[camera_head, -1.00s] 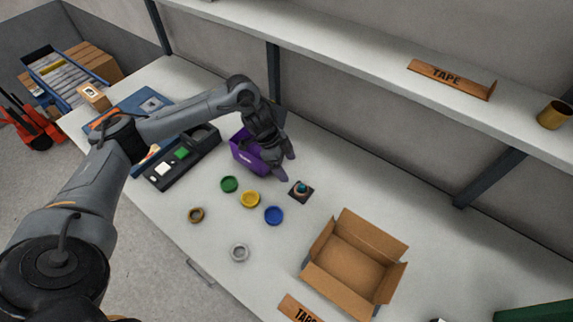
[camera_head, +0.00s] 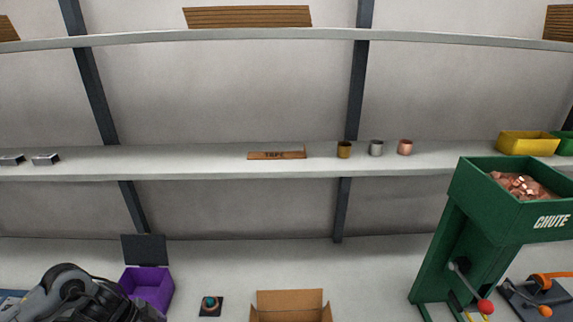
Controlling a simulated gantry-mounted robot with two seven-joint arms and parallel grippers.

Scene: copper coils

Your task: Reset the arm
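Part of my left arm shows at the lower left of the head view, in front of the purple bin (camera_head: 150,286). Its gripper fingers are not clearly visible, as the frame's bottom edge cuts the arm off. My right arm and gripper are out of view. The purple bin stands on the table against the back, with a dark panel (camera_head: 144,249) behind it.
An open cardboard box (camera_head: 290,300) and a small dark pad with a teal button (camera_head: 210,306) sit at the bottom edge. A green chute (camera_head: 505,210) full of copper pieces stands right, beside a red-knobbed lever (camera_head: 486,306).

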